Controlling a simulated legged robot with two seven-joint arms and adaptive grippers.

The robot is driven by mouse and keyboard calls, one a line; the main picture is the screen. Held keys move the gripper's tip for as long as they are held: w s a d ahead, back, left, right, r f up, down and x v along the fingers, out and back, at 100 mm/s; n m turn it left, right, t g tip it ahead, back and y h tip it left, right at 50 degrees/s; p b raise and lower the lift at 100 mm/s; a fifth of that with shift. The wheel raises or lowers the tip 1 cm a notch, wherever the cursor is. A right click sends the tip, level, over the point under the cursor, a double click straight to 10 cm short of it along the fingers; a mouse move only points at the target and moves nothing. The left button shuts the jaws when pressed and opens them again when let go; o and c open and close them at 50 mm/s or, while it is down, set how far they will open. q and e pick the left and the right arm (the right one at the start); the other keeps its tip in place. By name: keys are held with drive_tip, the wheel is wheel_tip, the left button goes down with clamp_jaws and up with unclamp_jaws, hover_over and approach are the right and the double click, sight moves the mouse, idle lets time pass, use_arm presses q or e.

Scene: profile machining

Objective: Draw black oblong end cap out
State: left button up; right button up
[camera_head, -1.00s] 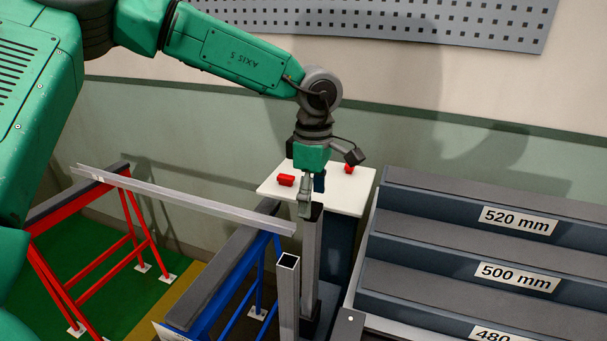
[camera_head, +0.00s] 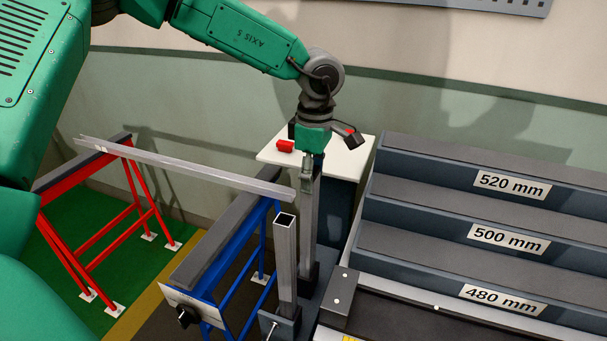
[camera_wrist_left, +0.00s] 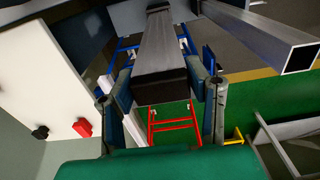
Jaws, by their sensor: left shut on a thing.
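The black oblong end cap (camera_wrist_left: 160,92) sits at the top end of an upright grey profile (camera_head: 309,228), between the fingers of my left gripper in the left wrist view. My left gripper (camera_head: 307,178) points down at the profile's top and is shut on the cap. Its fingers flank the cap in the left wrist view (camera_wrist_left: 166,92). In the head view the gripper hides the cap. It cannot be told whether the cap is still seated in the profile. My right gripper is out of view.
A hollow open-topped profile (camera_head: 285,255) stands close beside, in front. A long profile (camera_head: 190,168) lies across red (camera_head: 80,180) and blue (camera_head: 225,250) trestles at left. A white tabletop (camera_head: 350,163) with red pieces is behind. A stepped, length-labelled rack (camera_head: 480,215) stands at right.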

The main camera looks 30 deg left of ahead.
use_arm(q)
drive_tip(key=shift+w+d+r, duration=0.15)
drive_tip(key=shift+d+r, duration=0.05)
drive_tip(key=shift+d, duration=0.25)
drive_tip(key=shift+w+d+r, duration=0.1)
drive_tip(key=shift+d+r, duration=0.05)
drive_tip(key=shift+d, duration=0.25)
drive_tip(key=o, duration=1.2)
drive_tip(key=shift+a, duration=0.4)
drive_tip(key=shift+c, duration=0.2)
drive_tip(key=shift+s+a+f, duration=0.1)
drive_tip(key=shift+a, duration=0.2)
